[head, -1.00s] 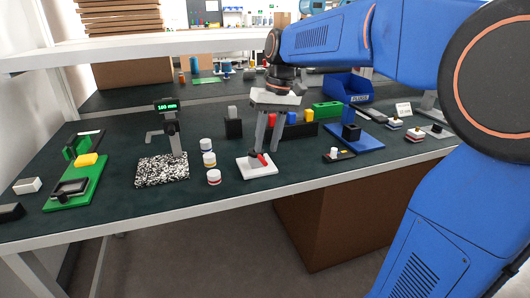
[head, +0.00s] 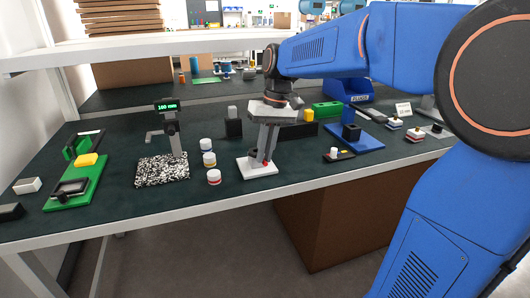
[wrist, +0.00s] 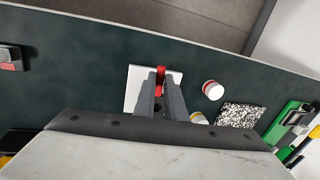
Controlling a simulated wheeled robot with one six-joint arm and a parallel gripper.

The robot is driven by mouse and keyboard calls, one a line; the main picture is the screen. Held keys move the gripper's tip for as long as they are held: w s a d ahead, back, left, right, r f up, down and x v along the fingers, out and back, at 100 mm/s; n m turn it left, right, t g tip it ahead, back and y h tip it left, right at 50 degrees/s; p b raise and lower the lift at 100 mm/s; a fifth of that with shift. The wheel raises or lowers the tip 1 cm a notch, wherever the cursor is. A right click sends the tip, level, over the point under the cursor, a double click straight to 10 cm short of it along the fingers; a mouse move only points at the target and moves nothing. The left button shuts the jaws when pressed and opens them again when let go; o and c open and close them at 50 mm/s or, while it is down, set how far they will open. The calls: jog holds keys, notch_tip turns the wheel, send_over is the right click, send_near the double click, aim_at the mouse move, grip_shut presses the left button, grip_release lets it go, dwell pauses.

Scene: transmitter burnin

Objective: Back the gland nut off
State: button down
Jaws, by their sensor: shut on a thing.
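A white square plate (head: 250,171) stands near the front edge of the bench, and it also shows in the wrist view (wrist: 134,90). A small red part (wrist: 161,71), seemingly the gland nut, is over the plate. My gripper (wrist: 160,88) points down at it, with both grey fingers closed against its sides. In the head view, my gripper (head: 266,160) is low over the plate and only a bit of red shows by the fingertips. The fingers hide most of the nut and whatever carries it.
Several white jars with coloured bands (head: 208,159) stand just left of the plate. Farther left are a speckled base (head: 162,170) with a gauge reading 160 mm and a green fixture (head: 82,185). The bench's front edge is close.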

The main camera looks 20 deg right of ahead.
jog(key=shift+d, duration=0.1)
jog(key=d+n, duration=0.1)
jog(key=n, duration=0.1)
jog(key=w+d+n+g, duration=0.1)
jog(key=n, duration=0.2)
jog(key=shift+w+d+n+h, duration=0.2)
jog(key=shift+w+d+n, duration=0.15)
jog(key=shift+n, duration=0.65)
jog(key=shift+w+d+n+h, duration=0.2)
jog(key=shift+w+d+n, duration=0.15)
jog(key=shift+n, duration=0.65)
jog(key=shift+g, duration=0.3)
jog(key=c, duration=1.8)
grip_release()
